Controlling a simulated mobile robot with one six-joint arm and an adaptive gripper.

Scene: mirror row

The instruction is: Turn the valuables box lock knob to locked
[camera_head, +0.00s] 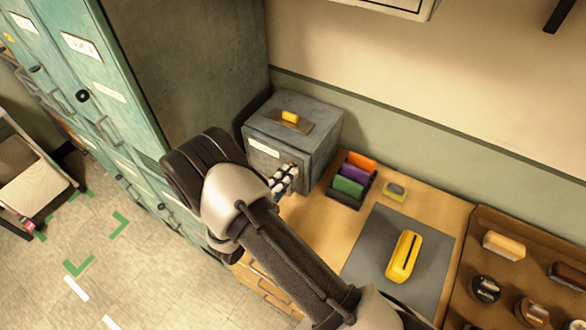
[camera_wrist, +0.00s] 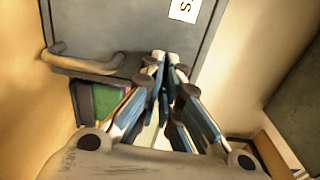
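The valuables box is a grey metal box (camera_head: 318,127) on the wooden counter, with a white label on its front. Its grey door (camera_wrist: 125,25) fills the upper wrist view, with a curved handle (camera_wrist: 82,62) at left and part of a label (camera_wrist: 185,8) at top. My gripper (camera_head: 284,178) is at the lower right of the box front; in the wrist view its fingertips (camera_wrist: 160,60) come together close against the door. No lock knob shows; the fingertips cover that part of the door. I cannot tell whether they hold or touch anything.
A dark holder with orange, purple and green items (camera_head: 352,177) stands right of the box. Beyond are a small sponge-like block (camera_head: 395,191), a yellow item (camera_head: 403,257) on a grey mat (camera_head: 368,240), and a brown tray (camera_head: 515,232). Teal lockers (camera_head: 85,75) stand left.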

